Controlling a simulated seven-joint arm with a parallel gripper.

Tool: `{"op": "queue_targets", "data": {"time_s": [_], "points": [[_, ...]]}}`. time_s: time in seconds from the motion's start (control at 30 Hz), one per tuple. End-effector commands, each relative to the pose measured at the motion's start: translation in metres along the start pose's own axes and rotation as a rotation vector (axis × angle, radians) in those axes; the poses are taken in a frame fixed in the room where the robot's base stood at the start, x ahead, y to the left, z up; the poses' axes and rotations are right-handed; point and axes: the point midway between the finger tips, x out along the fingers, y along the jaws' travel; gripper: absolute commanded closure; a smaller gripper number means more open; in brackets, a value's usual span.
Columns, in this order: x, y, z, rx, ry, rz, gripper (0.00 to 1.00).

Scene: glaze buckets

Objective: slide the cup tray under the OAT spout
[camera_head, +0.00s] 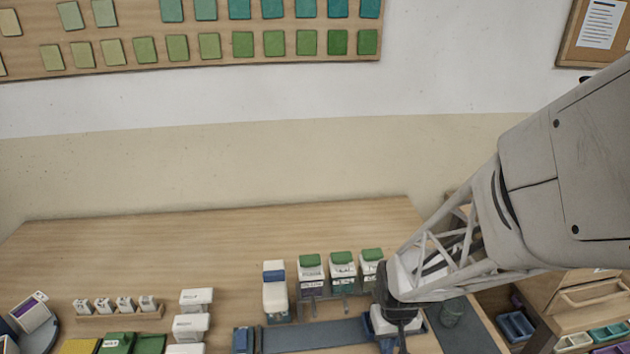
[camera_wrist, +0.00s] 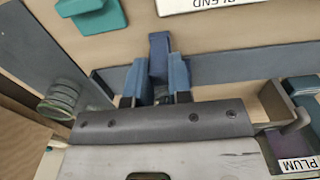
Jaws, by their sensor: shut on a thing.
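The cup tray (camera_head: 375,325) shows as a blue edge with a pale top, under my gripper (camera_head: 392,322) at the right end of the grey-blue rail (camera_head: 315,335). In the wrist view my gripper (camera_wrist: 157,90) is shut on an upright dark blue handle (camera_wrist: 159,55), which I take to be the tray's. The gripper hides most of the tray. Three green-lidded dispensers (camera_head: 311,275) (camera_head: 343,272) (camera_head: 371,268) stand behind the rail, with spouts at the front. Their labels are too small to read, so I cannot tell which is OAT.
A white dispenser with a blue top (camera_head: 275,293) stands left of the green-lidded ones. A blue block (camera_head: 243,340) sits at the rail's left end. White boxes (camera_head: 192,325) stand left. A PLUM label (camera_wrist: 298,164) shows in the wrist view.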

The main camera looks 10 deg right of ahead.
Motion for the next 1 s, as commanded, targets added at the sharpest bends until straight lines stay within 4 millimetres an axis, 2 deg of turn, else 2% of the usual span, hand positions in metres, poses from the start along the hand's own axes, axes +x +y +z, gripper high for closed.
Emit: {"op": "queue_targets", "data": {"time_s": [0.2,0.63,0.67,0.77,1.0], "points": [[-0.0003,-0.009,-0.0002,-0.001,0.001,0.0,1.0],[-0.0003,-0.0103,-0.0001,0.0,0.001,0.0,1.0],[-0.0003,-0.0103,-0.0001,0.0,0.001,0.0,0.76],[-0.0003,-0.0103,0.0,0.0,0.001,0.0,0.61],[-0.0001,-0.0103,0.0,0.0,0.0,0.0,0.6]]}}
